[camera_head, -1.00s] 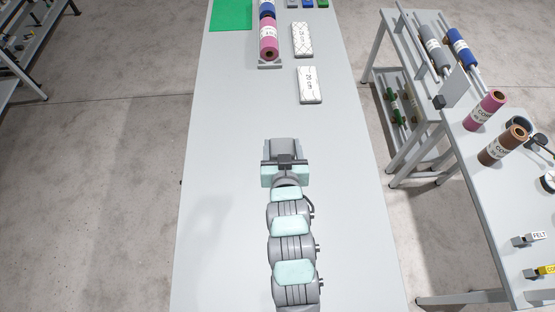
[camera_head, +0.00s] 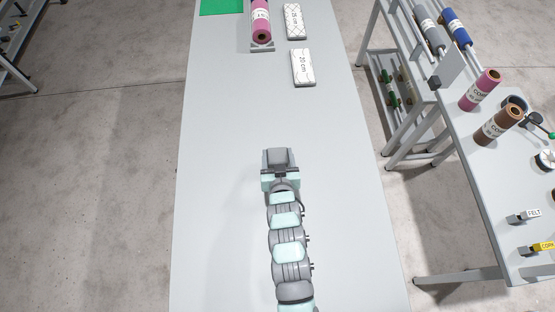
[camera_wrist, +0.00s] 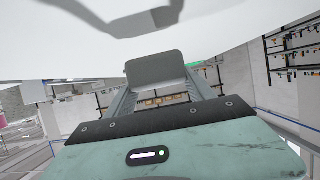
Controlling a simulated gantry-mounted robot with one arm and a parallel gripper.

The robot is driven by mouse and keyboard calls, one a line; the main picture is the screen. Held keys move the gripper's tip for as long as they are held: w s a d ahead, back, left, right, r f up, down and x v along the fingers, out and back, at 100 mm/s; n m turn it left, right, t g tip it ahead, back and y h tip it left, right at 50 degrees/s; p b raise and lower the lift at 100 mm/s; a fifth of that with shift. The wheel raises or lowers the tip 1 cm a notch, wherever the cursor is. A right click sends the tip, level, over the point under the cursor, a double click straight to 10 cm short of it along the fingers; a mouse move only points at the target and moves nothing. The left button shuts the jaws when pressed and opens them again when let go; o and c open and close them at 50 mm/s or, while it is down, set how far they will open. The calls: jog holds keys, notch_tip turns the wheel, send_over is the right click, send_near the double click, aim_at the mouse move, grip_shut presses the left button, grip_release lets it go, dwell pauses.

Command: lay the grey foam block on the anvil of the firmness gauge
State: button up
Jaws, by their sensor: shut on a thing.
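My gripper (camera_head: 280,160) is over the long pale table, on its middle line, with the arm reaching up from the bottom of the head view. It is shut on the grey foam block (camera_wrist: 155,70), which shows as a plain grey slab between the fingers in the wrist view. In the head view the grey block (camera_head: 279,155) sits at the gripper's front end. Its height above the table is hard to tell. I cannot pick out the firmness gauge or its anvil with certainty; a round white dial-like thing (camera_head: 546,160) is cut by the right edge.
The long table (camera_head: 225,200) is bare around my gripper. Ahead lie a "20 cm" slab (camera_head: 303,67), another patterned slab (camera_head: 293,21), a pink roll on a stand (camera_head: 261,25) and a green mat (camera_head: 221,6). A side table at right holds pink (camera_head: 480,90) and brown (camera_head: 499,125) rolls.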

aim_at(278, 162)
jog(key=shift+f, duration=2)
jog(key=shift+f, duration=0.2)
jog(key=o, duration=1.3)
jog(key=shift+c, duration=0.2)
jog(key=shift+r, duration=0.1)
jog(key=shift+r, duration=0.15)
jog(key=v, duration=1.1)
jog(key=shift+o, duration=0.6)
jog(key=shift+s+r+b, duration=0.1)
jog(key=shift+s+b, duration=0.2)
jog(key=shift+s, duration=0.25)
